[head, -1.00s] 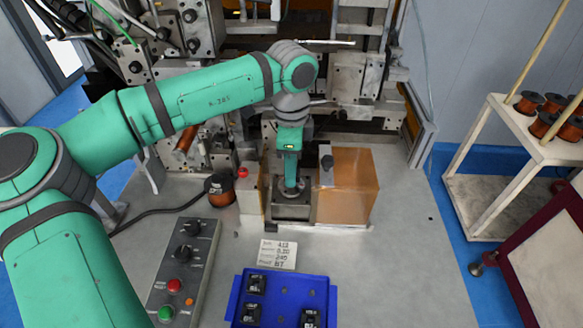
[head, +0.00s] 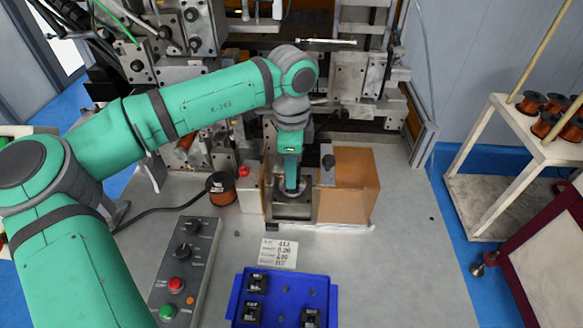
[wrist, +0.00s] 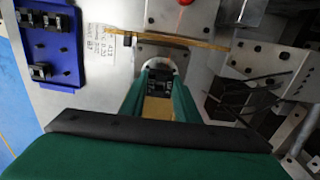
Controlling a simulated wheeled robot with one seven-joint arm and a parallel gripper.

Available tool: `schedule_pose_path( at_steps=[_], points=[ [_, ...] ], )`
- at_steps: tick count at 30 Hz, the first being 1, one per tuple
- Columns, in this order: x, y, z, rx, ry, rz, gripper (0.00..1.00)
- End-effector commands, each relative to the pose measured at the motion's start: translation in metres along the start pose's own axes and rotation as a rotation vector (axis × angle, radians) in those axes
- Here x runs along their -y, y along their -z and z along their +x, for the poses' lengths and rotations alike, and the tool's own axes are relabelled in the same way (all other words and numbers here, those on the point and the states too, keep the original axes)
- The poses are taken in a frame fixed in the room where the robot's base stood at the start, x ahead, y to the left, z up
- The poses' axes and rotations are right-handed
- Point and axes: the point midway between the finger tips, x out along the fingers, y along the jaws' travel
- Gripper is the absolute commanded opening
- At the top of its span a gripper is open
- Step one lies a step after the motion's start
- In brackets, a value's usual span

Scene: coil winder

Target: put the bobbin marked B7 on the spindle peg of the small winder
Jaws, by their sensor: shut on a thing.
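My gripper (head: 291,183) points down into the small winder (head: 292,211), between its metal side walls. In the wrist view its green fingers (wrist: 160,85) are shut on a small black bobbin (wrist: 160,76). The bobbin's marking cannot be read here. A pale round plate (wrist: 163,53) of the winder shows just beyond the fingertips. The spindle peg is hidden by the gripper and bobbin, so I cannot tell whether the bobbin is around it or just above it.
An amber box-like cover (head: 352,186) stands close on the gripper's right; a pale block with a red button (head: 244,171) stands on its left. A blue tray (head: 283,279) with several black bobbins, a note card (head: 278,253), a control box (head: 185,265) and a copper spool (head: 221,189) are nearby.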

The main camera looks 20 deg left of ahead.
Motion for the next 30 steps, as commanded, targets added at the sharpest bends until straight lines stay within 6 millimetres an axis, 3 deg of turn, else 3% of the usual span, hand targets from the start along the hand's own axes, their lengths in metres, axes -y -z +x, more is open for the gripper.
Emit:
schedule_pose_path(
  at_steps=[17, 18, 20, 30],
  points=[
    [0.0, 0.0, 0.015, -0.001, 0.0, 0.0, 0.08],
    [0.0, 0.0, 0.014, 0.0, 0.0, 0.0, 0.38],
    [0.0, 0.0, 0.014, 0.0, 0.0, 0.0, 0.5],
    [0.0, 0.0, 0.012, 0.0, 0.001, 0.0, 0.5]
  ],
)
